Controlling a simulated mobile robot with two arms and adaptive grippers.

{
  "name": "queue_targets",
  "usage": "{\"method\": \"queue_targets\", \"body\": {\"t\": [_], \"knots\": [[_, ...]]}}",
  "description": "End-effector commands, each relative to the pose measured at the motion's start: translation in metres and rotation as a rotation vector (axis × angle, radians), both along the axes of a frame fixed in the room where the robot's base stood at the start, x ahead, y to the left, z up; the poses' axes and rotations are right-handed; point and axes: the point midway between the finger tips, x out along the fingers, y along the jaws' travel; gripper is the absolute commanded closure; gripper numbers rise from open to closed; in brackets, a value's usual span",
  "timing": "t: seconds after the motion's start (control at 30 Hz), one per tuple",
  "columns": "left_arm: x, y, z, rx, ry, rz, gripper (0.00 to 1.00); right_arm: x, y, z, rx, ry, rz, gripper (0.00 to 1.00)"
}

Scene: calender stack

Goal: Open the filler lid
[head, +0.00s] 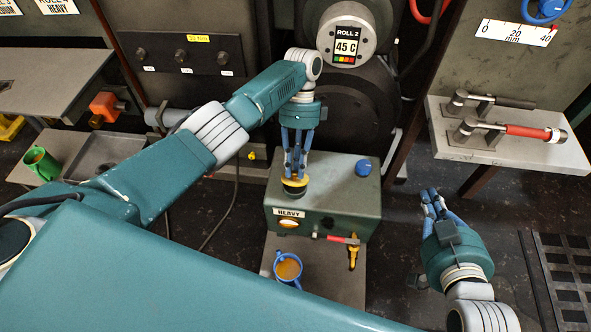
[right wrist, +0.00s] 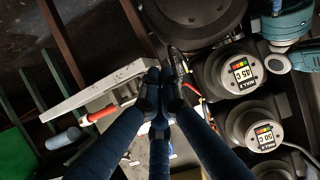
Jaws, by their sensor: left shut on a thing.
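The filler lid (head: 295,184) is a yellow disc above a dark round neck on top of a grey-green box (head: 335,178) labelled HEAVY, in the middle of the head view. My left gripper (head: 295,172) points straight down from above and is shut on the lid. I cannot tell whether the lid is seated on the neck or slightly raised. My right gripper (head: 430,194) is to the right of the box, apart from it, with its fingertips together and nothing seen between them. Its fingers also show in the right wrist view (right wrist: 160,78).
A blue cap (head: 363,167) sits on the box's top right. A red-handled valve (head: 337,239) and yellow tap are on its front. A blue mug (head: 288,267) of brown liquid stands below. A shelf with clamps (head: 510,150) is at right. A roll end (head: 346,35) stands behind.

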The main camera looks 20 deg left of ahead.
Motion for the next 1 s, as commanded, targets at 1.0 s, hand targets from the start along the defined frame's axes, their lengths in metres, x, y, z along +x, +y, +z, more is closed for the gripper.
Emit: {"method": "queue_targets", "body": {"t": [1.0], "knots": [[0.001, 0.001, 0.001, 0.001, 0.001, 0.0, 1.0, 0.034, 0.261, -0.042, -0.431, -0.018, 0.895, 1.0]]}}
